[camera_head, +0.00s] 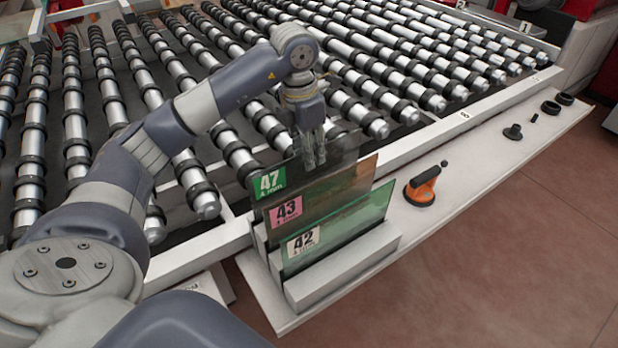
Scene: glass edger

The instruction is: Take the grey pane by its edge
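Several glass panes stand upright, one behind another, in a light slotted rack (345,268). The rearmost is a grey pane (338,166) with a green label 47. In front of it is a pane with a pink label 43 (287,209). The front pane is greenish (352,222) with a white label 42. My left gripper (314,160) points down at the grey pane's top edge, its fingertips lower than that edge and close together. I cannot tell whether the fingers grip the glass. My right gripper is out of view.
A roller conveyor (200,90) fills the area behind the rack. A white ledge (470,190) runs to the right, holding an orange suction cup (421,190) and small dark parts (513,131). The ledge between them is clear.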

